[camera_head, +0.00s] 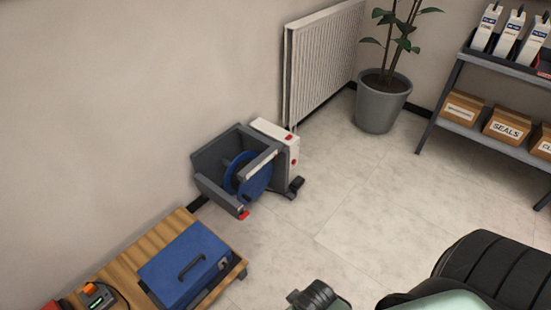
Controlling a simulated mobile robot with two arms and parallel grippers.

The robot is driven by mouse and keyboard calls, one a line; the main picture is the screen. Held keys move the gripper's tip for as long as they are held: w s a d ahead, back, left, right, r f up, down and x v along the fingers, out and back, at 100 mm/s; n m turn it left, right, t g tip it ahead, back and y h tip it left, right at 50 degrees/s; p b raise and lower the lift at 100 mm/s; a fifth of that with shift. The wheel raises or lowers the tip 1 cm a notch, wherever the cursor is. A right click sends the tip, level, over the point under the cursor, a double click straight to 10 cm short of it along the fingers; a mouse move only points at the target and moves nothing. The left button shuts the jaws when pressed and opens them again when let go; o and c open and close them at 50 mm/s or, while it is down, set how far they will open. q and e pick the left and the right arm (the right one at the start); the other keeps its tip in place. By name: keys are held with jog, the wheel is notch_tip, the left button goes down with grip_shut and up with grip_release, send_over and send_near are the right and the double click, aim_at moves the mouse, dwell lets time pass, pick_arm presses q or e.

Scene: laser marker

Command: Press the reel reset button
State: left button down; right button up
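The reel unit stands on the floor against the wall, left of centre. It has a grey open housing (208,160) around a blue reel (247,175). A white box (272,138) is attached at its right side. A small red spot (290,137) on the white box may be the reset button; it is too small to be sure. A red piece (244,215) also sits at the front end of the grey frame. No fingers of either gripper can be made out.
A wooden cart (150,243) with a blue case (187,266) stands at lower left, close to the reel. A radiator (322,62), potted plant (383,103) and shelf rack (505,66) line the back. Dark and pale-green parts, perhaps mine, fill the lower right. Floor (370,210) between is clear.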

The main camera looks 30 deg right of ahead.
grip_shut()
dwell(1.4)
